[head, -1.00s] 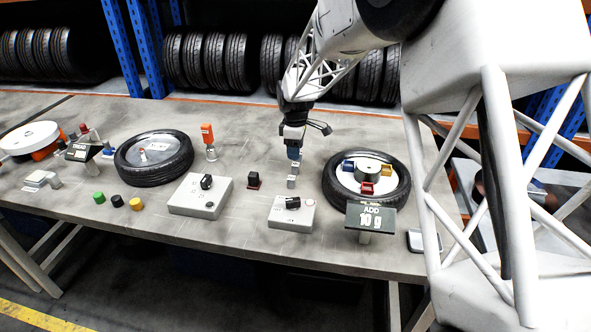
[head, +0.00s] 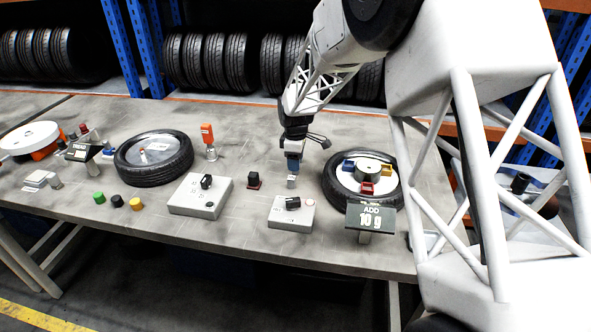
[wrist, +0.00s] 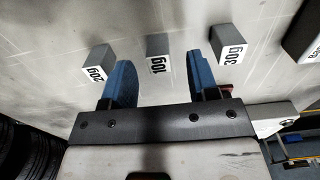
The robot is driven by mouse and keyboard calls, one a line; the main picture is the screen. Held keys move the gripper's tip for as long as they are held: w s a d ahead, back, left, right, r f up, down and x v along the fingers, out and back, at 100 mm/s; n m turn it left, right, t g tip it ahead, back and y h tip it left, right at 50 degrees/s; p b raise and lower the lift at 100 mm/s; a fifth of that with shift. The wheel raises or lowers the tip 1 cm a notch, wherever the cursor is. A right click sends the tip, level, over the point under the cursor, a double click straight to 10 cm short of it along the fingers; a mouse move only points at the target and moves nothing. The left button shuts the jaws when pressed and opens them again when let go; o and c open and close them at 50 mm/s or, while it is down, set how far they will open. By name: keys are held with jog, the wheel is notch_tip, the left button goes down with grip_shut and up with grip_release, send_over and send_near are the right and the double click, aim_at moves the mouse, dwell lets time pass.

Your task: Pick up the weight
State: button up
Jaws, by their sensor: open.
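Three small grey block weights stand in a row in the wrist view: one labelled 20g (wrist: 98,57), one labelled 10g (wrist: 159,46) and one labelled 30g (wrist: 228,42). My gripper (wrist: 159,62) is open and empty, with its blue fingers apart. The 10g weight appears between the fingertips, seemingly just beyond them; I cannot tell the exact gap. In the head view my gripper (head: 293,168) points down over the table, and one grey weight (head: 291,182) shows below it. The other weights are hidden or hard to make out there.
A sign (head: 371,217) reading "ADD 10 g" stands in front of a tyre (head: 333,190) with coloured blocks on its hub, right of my gripper. A grey switch box (head: 292,214) sits in front, and a small dark red-based block (head: 254,179) to the left.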

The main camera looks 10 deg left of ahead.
aim_at(295, 174)
jog(key=shift+f, duration=1.55)
jog(key=shift+c, duration=0.4)
grip_shut()
jog(key=shift+r, duration=0.2)
notch_tip(295, 174, up, 10)
jog(key=shift+f, duration=0.15)
